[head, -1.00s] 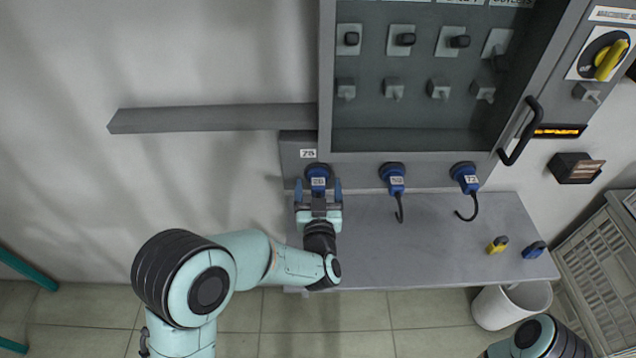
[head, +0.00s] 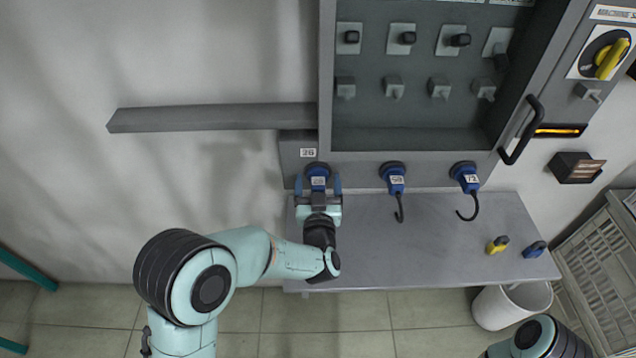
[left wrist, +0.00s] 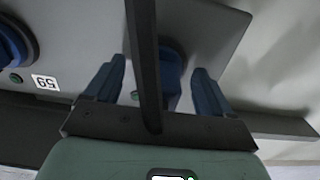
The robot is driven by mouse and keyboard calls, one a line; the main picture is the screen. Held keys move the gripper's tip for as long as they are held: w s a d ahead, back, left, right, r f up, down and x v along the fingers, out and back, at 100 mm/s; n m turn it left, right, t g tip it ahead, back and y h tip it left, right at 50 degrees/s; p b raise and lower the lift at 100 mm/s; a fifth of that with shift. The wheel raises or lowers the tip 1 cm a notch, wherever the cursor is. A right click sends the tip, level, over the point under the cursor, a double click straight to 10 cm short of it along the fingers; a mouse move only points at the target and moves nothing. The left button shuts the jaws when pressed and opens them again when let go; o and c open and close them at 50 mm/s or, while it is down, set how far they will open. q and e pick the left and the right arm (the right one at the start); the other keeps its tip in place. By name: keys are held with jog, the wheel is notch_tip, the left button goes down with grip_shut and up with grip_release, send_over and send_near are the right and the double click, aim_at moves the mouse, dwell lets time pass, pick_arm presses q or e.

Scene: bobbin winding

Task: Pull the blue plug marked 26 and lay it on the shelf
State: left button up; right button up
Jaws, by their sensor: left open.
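The blue plug marked 26 (head: 318,178) sits in the leftmost socket under the cabinet, beside a plate reading 26. My left gripper (head: 318,188) is open, with one finger on each side of this plug. In the left wrist view the plug (left wrist: 172,75) shows between the two blue fingers (left wrist: 155,88), with gaps on both sides, partly hidden by a dark bar. The grey shelf (head: 430,240) runs below the sockets. The fingers of my right gripper are not in view; only part of that arm shows at the lower right.
Two more blue plugs (head: 396,178) (head: 466,177) with hanging cords are to the right. A yellow plug (head: 497,245) and a blue plug (head: 535,249) lie on the shelf's right end. A white bin (head: 512,305) stands below. The shelf's middle is clear.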

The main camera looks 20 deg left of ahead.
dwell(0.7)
pick_arm(q)
jog(key=c, duration=1.4)
jog(key=shift+b+v, duration=0.3)
jog(key=shift+v, duration=2.7)
